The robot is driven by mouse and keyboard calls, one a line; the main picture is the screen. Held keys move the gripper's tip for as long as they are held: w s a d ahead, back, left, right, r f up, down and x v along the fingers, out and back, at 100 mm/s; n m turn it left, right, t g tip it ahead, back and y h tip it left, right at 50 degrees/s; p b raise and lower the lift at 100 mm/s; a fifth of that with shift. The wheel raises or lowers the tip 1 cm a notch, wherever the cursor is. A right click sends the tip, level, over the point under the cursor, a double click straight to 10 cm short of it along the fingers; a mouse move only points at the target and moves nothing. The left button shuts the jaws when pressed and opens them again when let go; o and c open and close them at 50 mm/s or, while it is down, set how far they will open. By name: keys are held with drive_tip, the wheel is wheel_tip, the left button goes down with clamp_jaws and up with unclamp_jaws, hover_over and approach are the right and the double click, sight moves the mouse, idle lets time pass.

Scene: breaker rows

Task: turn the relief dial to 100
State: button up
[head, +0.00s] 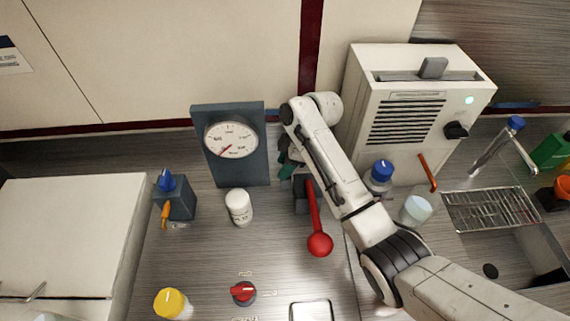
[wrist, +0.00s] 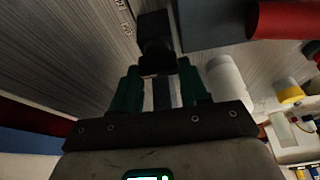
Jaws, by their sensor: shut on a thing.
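A black knob (wrist: 155,42) sits between the green fingers of my gripper (wrist: 158,82) in the wrist view. Printed marks show on the metal surface beside it, too small to read surely; it appears to be the relief dial. My gripper is shut on it. In the head view my gripper (head: 287,166) is beside the gauge panel, mostly covered by my arm, and the knob is hidden there. The round gauge (head: 230,139) on the dark panel (head: 240,176) has its red needle pointing to the lower left.
A red-ball lever (head: 319,244) stands close to my gripper. A white jar (head: 239,206) is in front of the panel. A red dial (head: 243,293) and a yellow knob (head: 172,304) are nearer. A white vented box (head: 410,120) stands behind my arm.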

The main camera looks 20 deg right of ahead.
drive_tip(key=shift+n, duration=0.4)
drive_tip(key=o, duration=0.8)
drive_tip(key=shift+r, duration=0.1)
